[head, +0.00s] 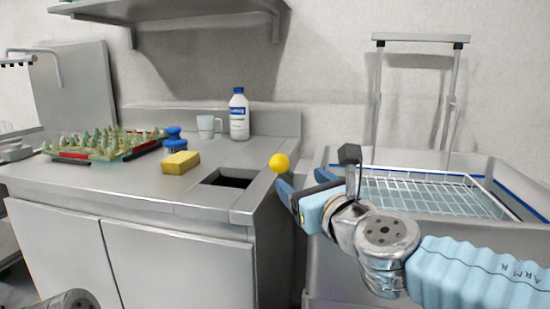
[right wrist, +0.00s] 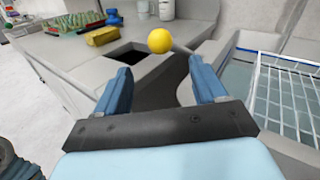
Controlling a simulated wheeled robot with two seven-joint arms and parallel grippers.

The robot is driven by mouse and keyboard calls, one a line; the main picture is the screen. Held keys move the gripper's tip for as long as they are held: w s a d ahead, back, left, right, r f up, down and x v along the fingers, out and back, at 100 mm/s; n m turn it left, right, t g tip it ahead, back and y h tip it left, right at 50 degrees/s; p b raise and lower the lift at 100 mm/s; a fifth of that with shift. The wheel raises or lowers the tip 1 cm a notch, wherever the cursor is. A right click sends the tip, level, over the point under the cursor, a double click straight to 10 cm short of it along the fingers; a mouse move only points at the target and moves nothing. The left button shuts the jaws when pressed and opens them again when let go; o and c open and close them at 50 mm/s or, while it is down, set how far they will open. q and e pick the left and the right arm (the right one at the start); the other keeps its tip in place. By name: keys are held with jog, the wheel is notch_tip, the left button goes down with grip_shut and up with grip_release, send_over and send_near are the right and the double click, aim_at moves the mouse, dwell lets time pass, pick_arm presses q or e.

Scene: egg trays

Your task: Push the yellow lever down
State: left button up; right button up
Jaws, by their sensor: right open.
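The yellow ball-shaped end of the lever (head: 279,162) is at the right edge of the steel counter, by the basin unit. It also shows in the right wrist view (right wrist: 160,40), with a thin grey rod running from it to the right. My right gripper (head: 301,184) is open and empty, its blue fingers pointing at the ball. In the right wrist view the ball appears beyond and between the two fingertips (right wrist: 155,78), apart from them. Part of my left arm (head: 68,301) shows at the bottom left; its gripper is not in view.
The steel counter (head: 130,185) has a square hole (head: 228,180) near the lever. A yellow sponge (head: 181,162), a blue-topped brush (head: 174,138), a mug (head: 206,126), a white bottle (head: 239,115) and an egg tray (head: 135,151) stand on it. A wire basket (head: 430,185) lies in the basin at right.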

aim_at(281, 164)
jog(key=p+x, duration=0.1)
jog(key=x, duration=1.2)
jog(key=shift+w+r, duration=0.1)
jog(key=shift+w, duration=0.3)
jog(key=shift+c, duration=0.5)
